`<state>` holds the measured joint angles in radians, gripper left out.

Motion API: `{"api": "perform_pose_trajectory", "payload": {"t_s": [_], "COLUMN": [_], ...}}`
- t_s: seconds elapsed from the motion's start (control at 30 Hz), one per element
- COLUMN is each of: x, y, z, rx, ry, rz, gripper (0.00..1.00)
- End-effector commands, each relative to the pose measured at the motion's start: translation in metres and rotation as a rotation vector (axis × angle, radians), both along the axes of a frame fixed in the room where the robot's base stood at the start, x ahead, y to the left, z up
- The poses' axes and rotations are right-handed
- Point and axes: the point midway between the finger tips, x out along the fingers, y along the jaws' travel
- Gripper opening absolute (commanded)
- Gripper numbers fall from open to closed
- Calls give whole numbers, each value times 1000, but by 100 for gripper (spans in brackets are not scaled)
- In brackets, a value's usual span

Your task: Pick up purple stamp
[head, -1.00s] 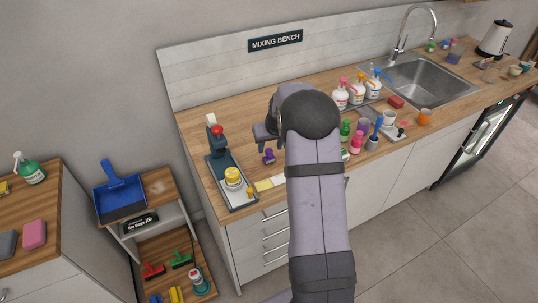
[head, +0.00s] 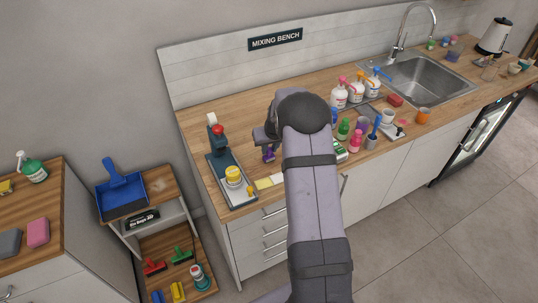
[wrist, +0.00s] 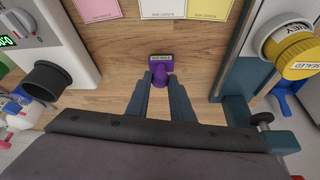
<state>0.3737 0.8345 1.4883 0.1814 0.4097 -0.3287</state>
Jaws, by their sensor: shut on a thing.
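The purple stamp (head: 268,153) stands on the wooden counter of the mixing bench, right of the dark press with the red knob. In the wrist view the stamp (wrist: 160,93) sits between the tips of my gripper (wrist: 160,84), with its dark labelled end showing beyond the fingers. My gripper (head: 264,141) is shut on the stamp. In the head view my arm hides part of the counter behind it, and the stamp's lower part is hard to make out.
The dark press (head: 232,172) with a yellow-lidded jar stands close on the left. Pink and yellow labels (head: 265,183) lie near the counter's front edge. Bottles (head: 357,90) and small cups crowd the counter to the right, before the sink (head: 418,78).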

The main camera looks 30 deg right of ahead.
Motion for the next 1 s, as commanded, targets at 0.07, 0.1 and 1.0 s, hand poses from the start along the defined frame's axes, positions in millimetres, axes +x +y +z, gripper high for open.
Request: {"api": "perform_pose_trajectory", "payload": {"t_s": [0.07, 0.1, 1.0], "x": [0, 0, 0], "y": [0, 0, 0], "z": [0, 0, 99], "rx": [0, 0, 0], "ry": [0, 0, -2], "rz": [0, 0, -1], "gripper": [0, 0, 0]}}
